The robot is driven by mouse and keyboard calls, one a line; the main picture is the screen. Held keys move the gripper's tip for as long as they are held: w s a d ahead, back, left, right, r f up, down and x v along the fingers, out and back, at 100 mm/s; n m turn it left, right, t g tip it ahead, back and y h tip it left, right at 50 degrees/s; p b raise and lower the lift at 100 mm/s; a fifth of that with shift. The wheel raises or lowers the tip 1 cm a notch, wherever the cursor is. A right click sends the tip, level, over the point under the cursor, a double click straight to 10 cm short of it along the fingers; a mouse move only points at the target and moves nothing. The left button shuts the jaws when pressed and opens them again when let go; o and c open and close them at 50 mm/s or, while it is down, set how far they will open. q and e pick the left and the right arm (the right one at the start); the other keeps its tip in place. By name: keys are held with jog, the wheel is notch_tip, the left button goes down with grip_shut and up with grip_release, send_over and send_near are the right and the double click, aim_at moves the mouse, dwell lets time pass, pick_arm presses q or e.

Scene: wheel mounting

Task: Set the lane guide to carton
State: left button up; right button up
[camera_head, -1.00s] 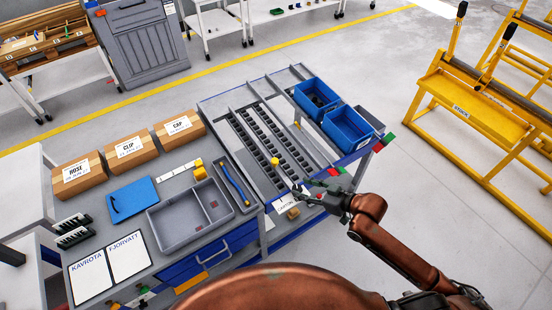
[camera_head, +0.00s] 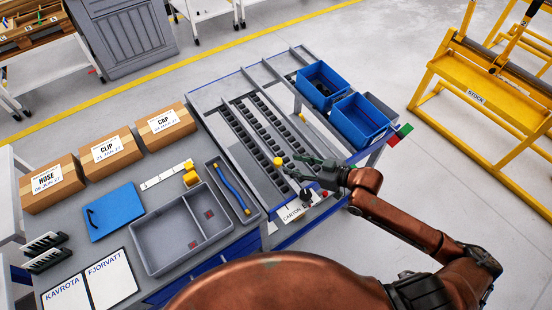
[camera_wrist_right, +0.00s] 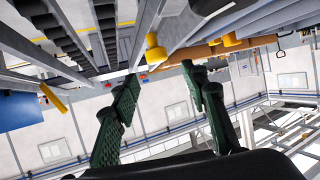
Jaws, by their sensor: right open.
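The lane guide seems to be the piece with the yellow knob (camera_head: 278,161) on the roller lanes (camera_head: 262,133). A white card reading CARTON (camera_head: 292,212) is at the near end of the lanes. My right gripper (camera_head: 294,169) is open and empty, its dark green fingers just right of the knob in the head view. In the right wrist view the yellow knob (camera_wrist_right: 155,50) shows beyond the gap between the open fingertips (camera_wrist_right: 160,76); I see no contact. My left gripper is not in view.
Blue bins (camera_head: 361,119) stand right of the lanes. A grey divided tray (camera_head: 180,229), a blue folder (camera_head: 110,211) and cartons labelled HOSE, CLIP and CAP (camera_head: 112,151) sit on the bench to the left. A yellow STOCK rack (camera_head: 480,98) stands at the right, with clear floor between.

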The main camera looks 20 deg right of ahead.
aim_at(279, 161)
jog(key=x, duration=0.8)
jog(key=shift+d+f, duration=0.1)
jog(key=shift+f, duration=0.15)
jog(key=shift+c, duration=0.2)
grip_shut()
